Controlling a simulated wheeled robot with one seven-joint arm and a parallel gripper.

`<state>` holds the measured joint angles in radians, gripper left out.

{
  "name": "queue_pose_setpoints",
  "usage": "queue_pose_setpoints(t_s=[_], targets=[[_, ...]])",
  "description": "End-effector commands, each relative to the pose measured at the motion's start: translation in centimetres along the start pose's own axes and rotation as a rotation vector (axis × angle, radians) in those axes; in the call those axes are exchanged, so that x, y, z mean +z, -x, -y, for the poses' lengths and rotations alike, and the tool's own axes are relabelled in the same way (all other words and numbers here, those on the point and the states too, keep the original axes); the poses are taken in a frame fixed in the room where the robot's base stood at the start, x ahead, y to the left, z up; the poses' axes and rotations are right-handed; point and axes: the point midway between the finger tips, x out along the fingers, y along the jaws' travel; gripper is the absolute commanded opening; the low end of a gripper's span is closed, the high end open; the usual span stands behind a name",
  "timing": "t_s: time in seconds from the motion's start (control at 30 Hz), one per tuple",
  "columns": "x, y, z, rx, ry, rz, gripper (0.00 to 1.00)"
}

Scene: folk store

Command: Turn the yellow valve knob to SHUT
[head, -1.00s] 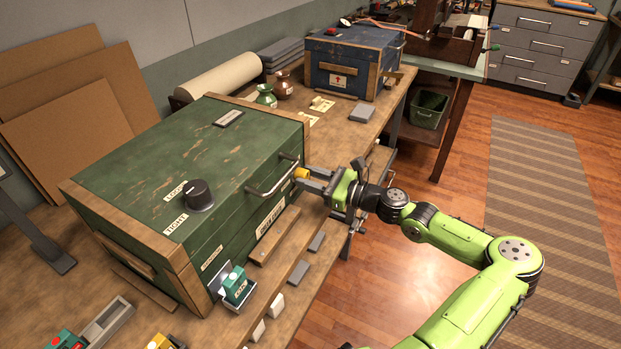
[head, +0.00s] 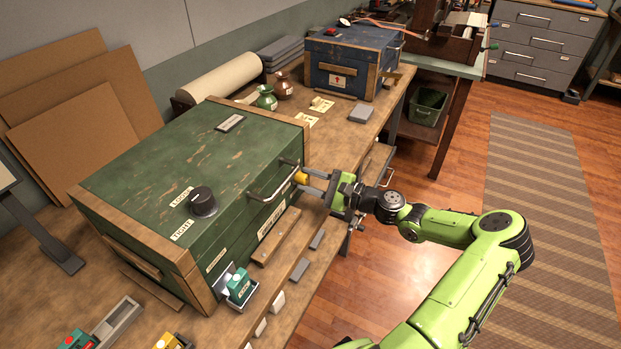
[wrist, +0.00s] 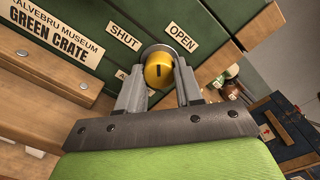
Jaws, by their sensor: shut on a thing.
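The yellow valve knob (wrist: 157,76) sits on the front of the green crate (wrist: 208,62), at the end near the blue chest. It also shows in the head view (head: 300,178). My gripper (wrist: 160,74) has one finger on each side of the knob and is shut on it; it also shows in the head view (head: 306,181). In the wrist view, the SHUT label (wrist: 123,37) is up and left of the knob, and the OPEN label (wrist: 182,37) is up and right. A short dark mark on the knob's face stands roughly upright in the picture, between the two labels' directions.
A metal bar handle (head: 272,186) stands out from the crate beside the knob. A black dial (head: 203,203) is on the crate's top. The blue chest (head: 340,55) stands farther back on the workbench. The floor right of the bench is open.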

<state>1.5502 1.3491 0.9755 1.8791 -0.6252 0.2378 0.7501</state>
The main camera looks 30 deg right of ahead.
Motion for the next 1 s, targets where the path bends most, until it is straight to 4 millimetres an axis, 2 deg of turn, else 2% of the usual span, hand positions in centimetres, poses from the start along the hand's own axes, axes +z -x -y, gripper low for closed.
queue_pose_setpoints(t_s=[0.6, 1.0], targets=[[-0.05, -0.04, -0.09, 0.004, 0.573, -0.011, 0.05], [0.02, -0.04, -0.02, 0.004, 0.815, -0.016, 0.05]])
